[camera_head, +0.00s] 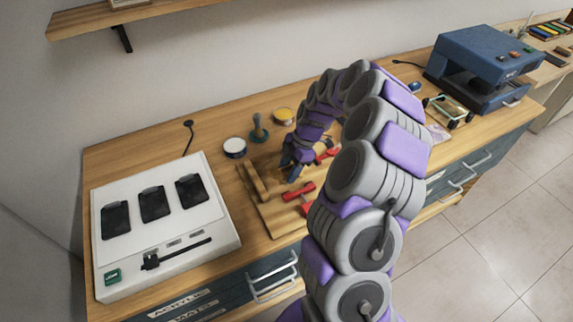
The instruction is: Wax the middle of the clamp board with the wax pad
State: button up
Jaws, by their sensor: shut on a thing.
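The clamp board (274,219) is a pale wooden board near the front edge of the bench, with a raised wooden bar on its left. Red clamps (298,191) sit along its front and right side. My gripper (293,171) points down over the middle of the board, between the wooden bar and the clamps. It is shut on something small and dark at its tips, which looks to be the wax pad. The pad is mostly hidden by the fingers, and I cannot tell whether it touches the board. My arm covers the board's right part.
A white-lidded blue tin (235,147), a dark green handled tool (259,132) and a yellow-topped tin (283,115) stand behind the board. A white box with black pads (222,228) is at left. A blue machine (486,65) stands at right. A shelf (160,18) hangs above.

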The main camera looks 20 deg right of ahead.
aim_at(271, 169)
jog(key=shift+s+a+r, duration=0.1)
jog(key=shift+s+a, duration=0.05)
jog(key=shift+s, duration=0.4)
jog(key=shift+s+a, duration=0.15)
jog(key=shift+s, duration=0.4)
jog(key=shift+a, duration=0.75)
jog(key=shift+w+a, duration=0.15)
jog(key=shift+w, duration=0.2)
jog(key=shift+w+f, duration=0.2)
jog(key=shift+w, duration=3.15)
jog(key=shift+w+r, duration=0.1)
jog(key=shift+r, duration=0.05)
jog(key=shift+w+r, duration=0.2)
jog(key=shift+r, duration=0.25)
notch_tip(271, 169, up, 3)
jog(key=shift+f, duration=0.1)
jog(key=shift+s+a+r, duration=0.1)
jog(key=shift+s+r, duration=0.05)
jog(key=shift+r, duration=0.9)
